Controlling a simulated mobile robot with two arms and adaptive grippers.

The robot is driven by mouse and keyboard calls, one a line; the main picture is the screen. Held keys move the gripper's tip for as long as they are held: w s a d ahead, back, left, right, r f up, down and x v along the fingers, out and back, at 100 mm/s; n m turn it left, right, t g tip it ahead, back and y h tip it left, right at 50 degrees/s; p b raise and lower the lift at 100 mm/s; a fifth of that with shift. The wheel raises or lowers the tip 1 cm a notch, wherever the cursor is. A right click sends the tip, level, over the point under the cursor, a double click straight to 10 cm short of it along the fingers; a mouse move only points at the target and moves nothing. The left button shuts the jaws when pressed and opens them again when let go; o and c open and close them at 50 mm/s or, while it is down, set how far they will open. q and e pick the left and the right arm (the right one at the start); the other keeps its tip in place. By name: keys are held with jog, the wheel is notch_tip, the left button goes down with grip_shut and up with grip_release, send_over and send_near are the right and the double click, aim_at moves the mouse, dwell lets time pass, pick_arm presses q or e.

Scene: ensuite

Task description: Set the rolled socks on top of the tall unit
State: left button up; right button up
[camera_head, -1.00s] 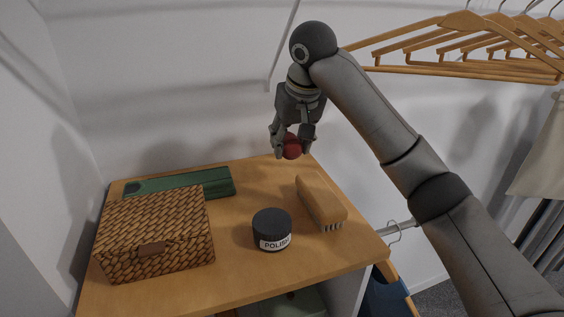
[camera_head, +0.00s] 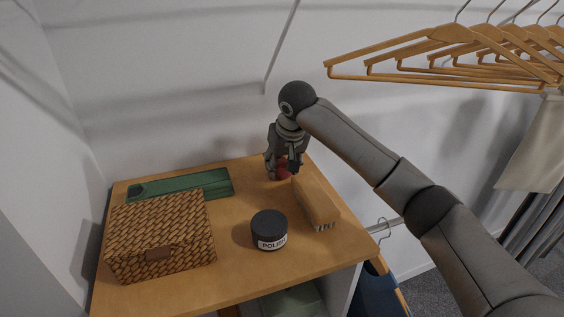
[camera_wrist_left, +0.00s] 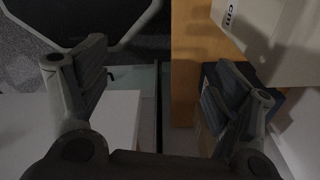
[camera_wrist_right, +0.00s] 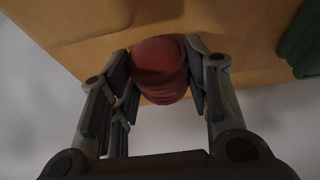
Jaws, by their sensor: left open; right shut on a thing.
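The rolled socks are a dark red ball (camera_head: 283,173), held between the fingers of my right gripper (camera_head: 281,170) near the back edge of the wooden top of the tall unit (camera_head: 220,257). In the right wrist view the red socks (camera_wrist_right: 159,70) sit between both finger pads of my right gripper (camera_wrist_right: 160,85), close to the wooden surface. I cannot tell whether they touch it. My left gripper (camera_wrist_left: 160,85) is open and empty in the left wrist view, and is not seen in the head view.
On the top are a woven basket (camera_head: 158,238), a green case (camera_head: 190,184), a black polish jar (camera_head: 269,229) and a wooden brush (camera_head: 317,204), close beside the right gripper. Hangers (camera_head: 440,60) hang at the right. Bare wood lies between the case and brush.

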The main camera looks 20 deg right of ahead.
jog(key=shift+f, duration=0.1)
jog(key=o, duration=1)
jog(key=shift+r, duration=0.3)
jog(key=b+v, duration=0.4)
jog(key=v, duration=0.7)
jog(key=shift+s+r+b, duration=0.2)
jog(key=shift+r+b, duration=0.05)
jog(key=shift+b, duration=0.15)
jog(key=shift+f, duration=0.1)
